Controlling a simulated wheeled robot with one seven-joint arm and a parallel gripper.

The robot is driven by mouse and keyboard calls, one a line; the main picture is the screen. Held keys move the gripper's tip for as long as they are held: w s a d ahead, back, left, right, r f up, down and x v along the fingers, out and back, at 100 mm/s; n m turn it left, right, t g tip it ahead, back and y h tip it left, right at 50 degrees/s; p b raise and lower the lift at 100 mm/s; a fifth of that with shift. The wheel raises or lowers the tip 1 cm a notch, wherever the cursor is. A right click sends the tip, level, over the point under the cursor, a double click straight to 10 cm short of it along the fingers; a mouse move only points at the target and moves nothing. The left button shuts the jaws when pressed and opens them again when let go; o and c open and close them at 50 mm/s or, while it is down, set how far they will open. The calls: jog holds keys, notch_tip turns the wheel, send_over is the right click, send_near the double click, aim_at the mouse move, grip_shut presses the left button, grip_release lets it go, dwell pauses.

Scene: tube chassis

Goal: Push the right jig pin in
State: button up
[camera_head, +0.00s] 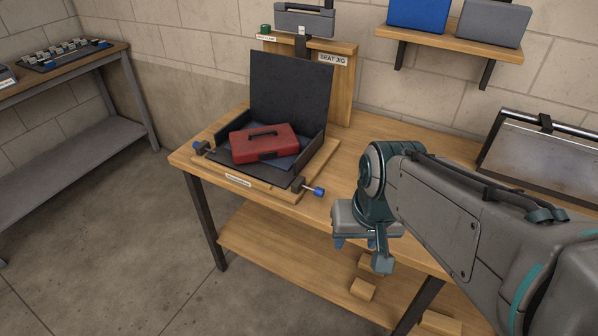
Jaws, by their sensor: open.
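The jig is a dark seat-shaped frame (290,88) on a wooden base (272,192) at the left of the workbench. The right jig pin (318,191) has a blue knob and a bare metal shaft showing outside its dark block (298,184). The left jig pin (197,146) has its blue knob close to its block. My gripper (354,243) hangs to the right of the right pin, apart from it, in front of the bench edge. Its blue fingertips point down and are partly hidden by my arm; nothing shows between them.
A red case (264,143) lies in the jig on a blue pad. The workbench top (345,150) is clear between the jig and a metal-framed panel (545,160) at right. Wood blocks (362,289) lie on the lower shelf. Blue and grey cases sit on a wall shelf (440,43).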

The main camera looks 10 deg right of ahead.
jog(key=w+a+f+m+g+y+b, duration=0.1)
jog(key=w+f+m+y+b, duration=0.35)
jog(key=f+m, duration=0.25)
jog(key=m+t+y+b, duration=0.5)
jog(key=m+t+b, duration=0.3)
jog(key=m, duration=0.7)
send_near(323, 193)
jog(key=b+x, duration=0.1)
jog(key=x, duration=0.7)
jog(key=shift+d+f, duration=0.1)
jog(key=shift+d, duration=0.05)
grip_shut()
